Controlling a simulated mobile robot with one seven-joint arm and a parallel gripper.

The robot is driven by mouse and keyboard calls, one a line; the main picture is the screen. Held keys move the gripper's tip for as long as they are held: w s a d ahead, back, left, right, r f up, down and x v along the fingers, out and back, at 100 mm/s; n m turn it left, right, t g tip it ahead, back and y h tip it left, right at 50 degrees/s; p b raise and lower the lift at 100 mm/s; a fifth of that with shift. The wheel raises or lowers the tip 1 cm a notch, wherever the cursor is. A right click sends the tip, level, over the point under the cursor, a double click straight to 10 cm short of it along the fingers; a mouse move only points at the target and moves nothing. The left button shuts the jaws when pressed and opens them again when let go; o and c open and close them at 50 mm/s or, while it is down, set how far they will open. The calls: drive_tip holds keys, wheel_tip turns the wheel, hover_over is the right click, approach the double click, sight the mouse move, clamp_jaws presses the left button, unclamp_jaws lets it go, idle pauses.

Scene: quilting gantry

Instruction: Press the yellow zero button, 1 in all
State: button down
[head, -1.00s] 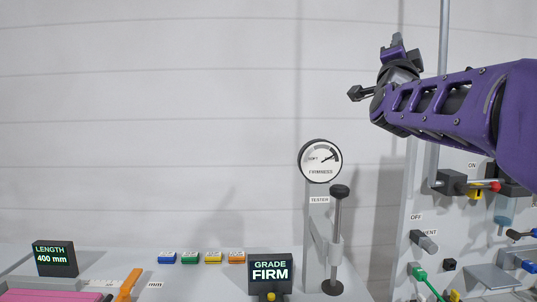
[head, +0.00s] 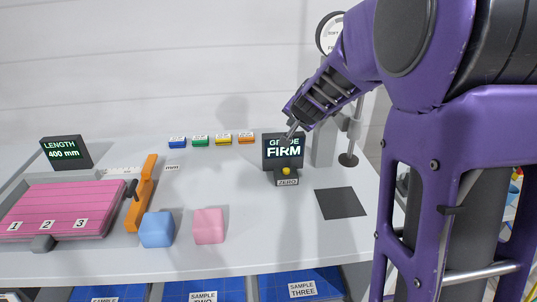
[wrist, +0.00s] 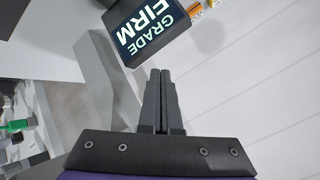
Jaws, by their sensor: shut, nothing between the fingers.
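The yellow zero button (head: 286,171) sits on a small dark base labelled ZERO, just below the front of the grade display (head: 283,151), which reads FIRM. My gripper (head: 291,134) is shut and empty. In the head view its fingertips overlap the top of the grade display, a little above the button in the picture. In the wrist view the shut fingers (wrist: 161,73) point toward the display (wrist: 148,30), whose lettering appears upside down. The button does not show in the wrist view. I see no contact between the fingers and the button.
The tester stand (head: 348,160) is right of the display, partly behind my arm. A dark square pad (head: 340,203) lies in front. A blue block (head: 157,230), a pink block (head: 208,226) and an orange lever (head: 142,195) are left. The tabletop between them is clear.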

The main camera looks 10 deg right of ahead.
sight(286, 171)
drive_tip(key=f, duration=0.1)
drive_tip(key=s+a+f+g, duration=0.1)
drive_tip(key=shift+s+a+f+y, duration=0.1)
drive_tip(key=shift+a+f+y, duration=0.05)
drive_tip(key=shift+f+y, duration=0.2)
drive_tip(key=shift+f, duration=0.1)
wheel_tip(286, 171, down, 9)
drive_tip(key=b, duration=0.8)
drive_tip(key=shift+b, duration=0.3)
idle(1.3)
drive_tip(key=shift+f+b, duration=0.3)
drive_tip(key=shift+b, duration=0.05)
